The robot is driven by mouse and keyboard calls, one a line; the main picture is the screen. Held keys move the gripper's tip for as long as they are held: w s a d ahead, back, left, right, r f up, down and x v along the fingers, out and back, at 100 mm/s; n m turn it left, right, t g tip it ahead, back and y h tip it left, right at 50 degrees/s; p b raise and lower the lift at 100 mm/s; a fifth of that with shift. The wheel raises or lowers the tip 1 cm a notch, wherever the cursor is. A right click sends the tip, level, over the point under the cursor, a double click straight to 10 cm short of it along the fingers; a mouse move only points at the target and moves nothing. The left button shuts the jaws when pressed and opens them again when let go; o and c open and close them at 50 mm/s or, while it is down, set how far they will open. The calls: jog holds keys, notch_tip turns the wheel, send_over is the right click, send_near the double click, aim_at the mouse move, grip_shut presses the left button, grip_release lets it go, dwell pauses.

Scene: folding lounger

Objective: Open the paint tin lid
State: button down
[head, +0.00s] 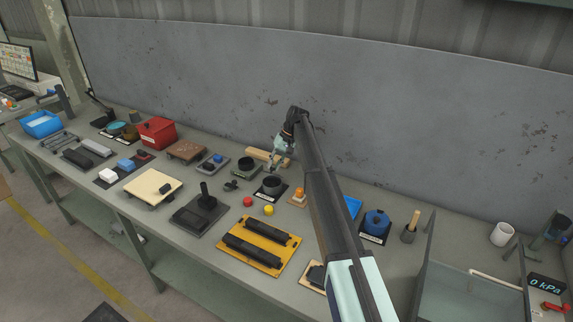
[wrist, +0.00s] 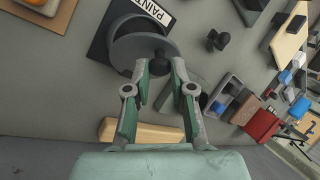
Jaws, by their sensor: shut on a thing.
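The dark grey paint tin (head: 272,186) stands on a black mat with a white label near the middle of the bench. In the head view my gripper (head: 270,168) is just above and behind the tin.
A wooden block (head: 268,157) lies behind the tin. Red (head: 248,202) and yellow (head: 268,210) buttons and a yellow tray (head: 284,235) are in front. An orange-topped item (head: 299,195) is close on the right.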

dwell(0.3)
jog(key=c, duration=1)
grip_release()
jog(key=shift+r, duration=0.1)
jog(key=v, duration=1.2)
jog(key=shift+d, duration=0.1)
